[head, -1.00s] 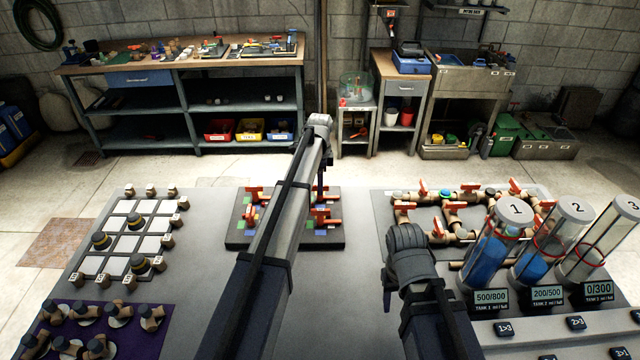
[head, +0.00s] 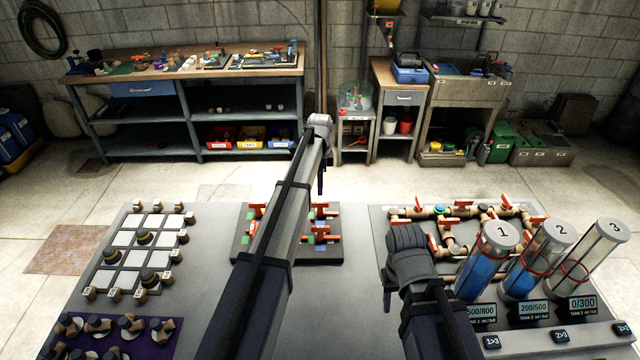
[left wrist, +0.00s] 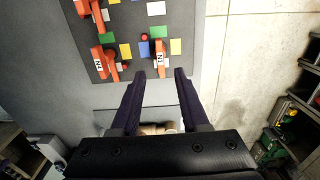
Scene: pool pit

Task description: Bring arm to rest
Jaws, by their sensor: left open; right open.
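My left arm reaches up the middle of the head view, and its gripper (head: 321,180) hangs from the far end, beyond the valve board (head: 245,246). In the left wrist view the two dark fingers (left wrist: 159,74) are apart with nothing between them. The board with red-handled valves (left wrist: 185,12) lies past the fingertips there. My right arm is folded low at right of centre, and its gripper (head: 387,298) shows only as a small dark part pointing down over the table. Its fingers are too small to tell apart.
The grey table (head: 205,300) carries a grid board with knobs (head: 124,268), a purple mat (head: 65,348), a pipe assembly (head: 455,212) and tanks 1 (head: 484,275), 2 (head: 530,275) and 3 (head: 582,275). Open floor (head: 215,190) lies before the workbench (head: 150,75).

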